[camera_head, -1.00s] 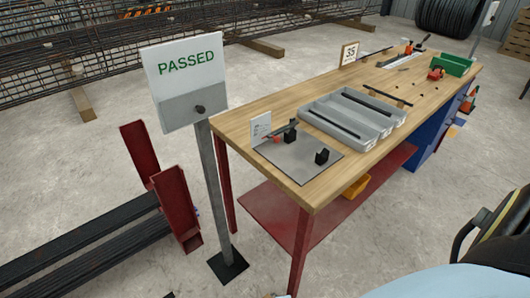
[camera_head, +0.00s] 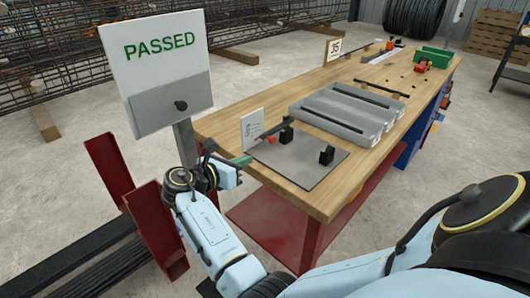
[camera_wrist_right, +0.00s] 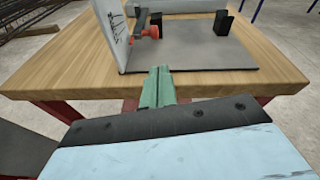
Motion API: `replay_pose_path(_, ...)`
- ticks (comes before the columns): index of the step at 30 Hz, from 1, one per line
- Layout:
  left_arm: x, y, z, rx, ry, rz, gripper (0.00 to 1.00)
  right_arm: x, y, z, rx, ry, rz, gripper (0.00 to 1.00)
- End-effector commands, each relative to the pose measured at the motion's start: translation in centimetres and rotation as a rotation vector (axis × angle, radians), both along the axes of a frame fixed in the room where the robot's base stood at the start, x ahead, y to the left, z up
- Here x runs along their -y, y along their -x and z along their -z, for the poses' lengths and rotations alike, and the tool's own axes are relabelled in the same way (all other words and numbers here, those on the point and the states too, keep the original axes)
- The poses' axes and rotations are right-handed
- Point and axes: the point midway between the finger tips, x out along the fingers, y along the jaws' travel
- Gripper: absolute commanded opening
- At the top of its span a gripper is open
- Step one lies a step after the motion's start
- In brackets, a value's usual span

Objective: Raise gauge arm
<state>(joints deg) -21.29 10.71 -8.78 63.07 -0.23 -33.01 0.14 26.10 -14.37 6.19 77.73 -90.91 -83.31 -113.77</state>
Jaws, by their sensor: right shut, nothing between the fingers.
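The gauge stands on a grey plate (camera_head: 305,164) at the near left corner of the workbench, with two black blocks (camera_head: 326,155) on the plate. Its thin dark arm (camera_head: 276,128) lies low and slightly sloped, with a red part (camera_head: 271,139) at its left end. The red part also shows in the wrist view (camera_wrist_right: 151,32), beside a white card. My right gripper (camera_head: 242,160), with green fingers, is shut and empty near the bench's left edge, just left of the plate and apart from the gauge arm. In the wrist view its fingers (camera_wrist_right: 158,86) point toward the plate. My left gripper is not in view.
A white card (camera_head: 252,129) stands at the plate's left edge. A "PASSED" sign (camera_head: 160,50) on a post stands close by my right wrist. Grey trays (camera_head: 345,112) lie behind the plate. Red steel uprights (camera_head: 160,228) stand at lower left.

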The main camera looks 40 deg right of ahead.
Motion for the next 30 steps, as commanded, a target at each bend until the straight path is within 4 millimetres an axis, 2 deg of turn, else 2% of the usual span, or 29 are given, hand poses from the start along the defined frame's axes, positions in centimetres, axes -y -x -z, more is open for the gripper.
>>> replay_pose_path(5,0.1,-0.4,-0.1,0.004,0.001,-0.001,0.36,0.7,-0.1,0.3,0.0,0.001,0.0,0.0)
replay_pose_path(15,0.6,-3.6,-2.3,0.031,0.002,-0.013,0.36,6.2,-0.8,1.7,0.0,0.001,0.0,0.0)
replay_pose_path(21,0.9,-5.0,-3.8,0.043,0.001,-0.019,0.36,8.6,-1.1,2.3,-0.001,0.0,-0.002,0.0)
replay_pose_path(30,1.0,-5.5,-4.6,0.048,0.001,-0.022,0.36,9.7,-1.3,2.4,-0.001,-0.001,-0.003,0.0)
